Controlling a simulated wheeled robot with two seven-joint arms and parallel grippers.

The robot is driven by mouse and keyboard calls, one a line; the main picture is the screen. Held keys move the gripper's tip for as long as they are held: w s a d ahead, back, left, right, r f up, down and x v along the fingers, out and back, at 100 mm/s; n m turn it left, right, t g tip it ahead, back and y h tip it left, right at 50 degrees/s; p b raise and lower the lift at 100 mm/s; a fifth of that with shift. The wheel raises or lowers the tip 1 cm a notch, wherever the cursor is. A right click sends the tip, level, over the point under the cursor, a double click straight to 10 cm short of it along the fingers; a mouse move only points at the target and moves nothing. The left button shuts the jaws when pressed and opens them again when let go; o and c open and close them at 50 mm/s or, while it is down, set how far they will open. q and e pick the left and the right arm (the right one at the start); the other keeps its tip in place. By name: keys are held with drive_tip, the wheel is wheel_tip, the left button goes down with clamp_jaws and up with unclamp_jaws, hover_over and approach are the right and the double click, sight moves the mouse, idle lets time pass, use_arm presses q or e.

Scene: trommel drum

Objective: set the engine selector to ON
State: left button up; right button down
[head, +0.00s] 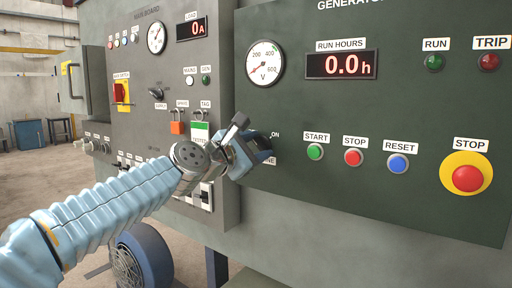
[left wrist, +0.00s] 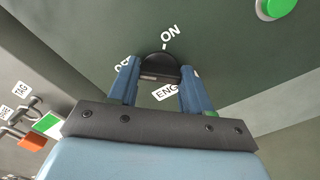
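The engine selector (left wrist: 160,66) is a black rotary knob on the dark green generator panel. In the left wrist view it lies between the two fingers of my left gripper (left wrist: 159,80). An ON label (left wrist: 170,33) is above it with a short white mark between, a partly covered OFF label is at its left, and part of an ENG label (left wrist: 166,93) shows below. My left gripper (head: 258,150) is at the panel in the head view and hides most of the selector. Its fingers are apart, one on each side; I cannot tell whether they touch it. My right gripper is out of view.
Right of the selector are the green START (head: 315,152), red STOP (head: 354,157) and blue RESET (head: 398,163) buttons, then a large red emergency stop (head: 467,178) on yellow. A grey main board (head: 135,60) with switches and an orange padlock (head: 177,128) stands left.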

use_arm(q)
drive_tip(key=shift+c, duration=1.4)
drive_tip(key=m, duration=0.8)
drive_tip(key=shift+f+m, duration=0.15)
drive_tip(key=shift+m, duration=0.15)
drive_tip(key=m+b, duration=0.1)
drive_tip(key=m, duration=0.3)
drive_tip(key=shift+f, duration=0.1)
drive_tip(key=shift+m+b, duration=0.65)
drive_tip(key=shift+m, duration=2.05)
drive_tip(key=o, duration=1.1)
drive_tip(key=shift+c, duration=0.2)
